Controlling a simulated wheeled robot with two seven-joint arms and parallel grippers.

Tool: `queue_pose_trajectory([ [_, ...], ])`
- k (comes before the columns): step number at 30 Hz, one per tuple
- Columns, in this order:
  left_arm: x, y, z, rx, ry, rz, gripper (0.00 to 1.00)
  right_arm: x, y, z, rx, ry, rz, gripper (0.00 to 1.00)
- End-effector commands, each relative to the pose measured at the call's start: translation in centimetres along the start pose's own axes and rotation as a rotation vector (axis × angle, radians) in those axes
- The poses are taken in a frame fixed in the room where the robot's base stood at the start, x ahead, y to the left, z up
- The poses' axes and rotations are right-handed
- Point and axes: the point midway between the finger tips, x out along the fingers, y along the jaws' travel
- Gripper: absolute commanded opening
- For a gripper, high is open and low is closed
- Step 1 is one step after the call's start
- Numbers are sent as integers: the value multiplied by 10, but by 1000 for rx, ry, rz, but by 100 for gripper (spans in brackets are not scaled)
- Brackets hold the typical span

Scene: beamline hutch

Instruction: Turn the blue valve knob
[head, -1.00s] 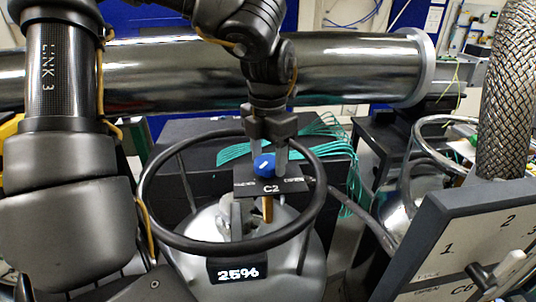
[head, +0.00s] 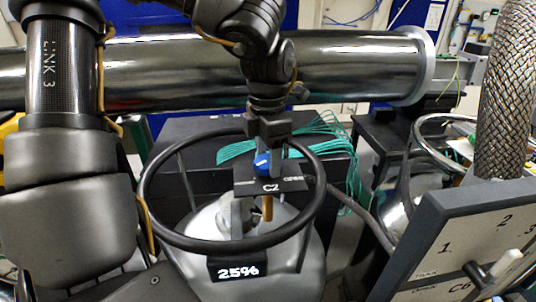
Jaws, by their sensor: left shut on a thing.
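The blue valve knob (head: 262,163) sits above a black plate marked C2 (head: 270,187), on top of a grey vessel inside a black ring. A white pointer line shows on the knob. My left gripper (head: 269,158) comes down from above with its fingers on either side of the knob and is shut on it. The fingers partly hide the knob. My right gripper is not in view.
The black ring (head: 150,222) circles the knob and plate. A large shiny pipe (head: 180,75) runs behind. A panel marked C6 (head: 462,240) and a braided hose (head: 503,90) stand at the right.

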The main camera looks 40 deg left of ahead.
Motion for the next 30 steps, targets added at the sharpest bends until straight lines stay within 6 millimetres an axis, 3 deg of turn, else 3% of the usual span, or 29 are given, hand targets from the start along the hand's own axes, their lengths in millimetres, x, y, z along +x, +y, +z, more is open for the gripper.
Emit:
queue_pose_trajectory([
  [4,1,0,-1,-2,3,0,32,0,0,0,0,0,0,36],
  [5,1,0,-1,-2,3,0,57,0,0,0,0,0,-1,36],
  [9,0,0,0,-2,2,0,75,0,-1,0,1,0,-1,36],
  [20,-4,0,1,-1,-2,1,76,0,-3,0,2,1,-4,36],
  [23,-17,0,1,-2,-3,2,76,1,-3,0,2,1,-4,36],
  [30,-67,0,1,-2,-4,1,76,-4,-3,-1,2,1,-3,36],
])
